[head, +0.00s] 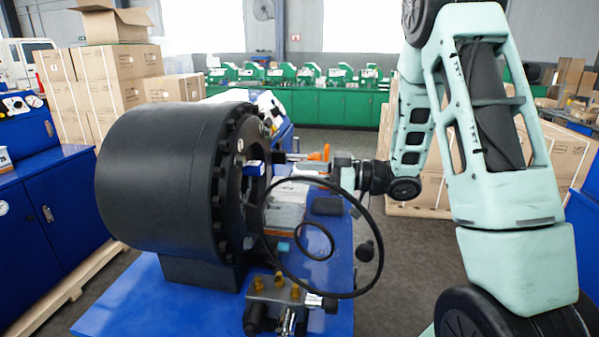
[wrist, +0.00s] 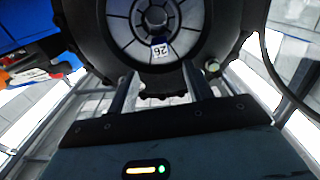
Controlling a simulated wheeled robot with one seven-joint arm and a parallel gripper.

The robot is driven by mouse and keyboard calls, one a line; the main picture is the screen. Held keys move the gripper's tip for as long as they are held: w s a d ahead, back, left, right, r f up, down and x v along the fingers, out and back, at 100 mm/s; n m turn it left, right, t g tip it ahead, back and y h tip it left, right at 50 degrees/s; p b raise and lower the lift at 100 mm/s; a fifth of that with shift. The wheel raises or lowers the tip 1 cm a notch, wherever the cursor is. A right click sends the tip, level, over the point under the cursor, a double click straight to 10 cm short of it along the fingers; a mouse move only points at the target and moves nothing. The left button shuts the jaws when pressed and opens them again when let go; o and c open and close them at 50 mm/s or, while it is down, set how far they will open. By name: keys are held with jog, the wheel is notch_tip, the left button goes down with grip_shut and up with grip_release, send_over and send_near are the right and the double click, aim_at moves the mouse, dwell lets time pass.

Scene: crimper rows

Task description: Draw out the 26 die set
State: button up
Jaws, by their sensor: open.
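The 26 die set shows in the wrist view as a grey ring of wedge segments (wrist: 122,30) around a dark central bore. A white tag reading 26 with a blue part above it (wrist: 160,51) sits on its lower face. It is seated in the black round crimper head (head: 160,175), which stands on a blue bench in the head view. My gripper (wrist: 157,84) is open and empty, its two fingers pointing at the lower part of the die face, apart from the tag. In the head view my gripper (head: 282,157) is at the crimper's open front.
A black hose (head: 381,247) loops in front of the crimper, below my wrist. Brass fittings and a valve block (head: 278,290) sit at the bench's front. Blue cabinets (head: 50,215) stand at left; cardboard boxes (head: 110,75) are stacked behind. Floor shows right of the bench.

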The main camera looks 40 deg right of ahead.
aim_at(263, 168)
jog(key=shift+x, duration=5.35)
grip_shut()
jog(key=shift+r, duration=0.1)
jog(key=v, duration=0.9)
jog(key=shift+d, duration=0.15)
jog(key=shift+s, duration=0.15)
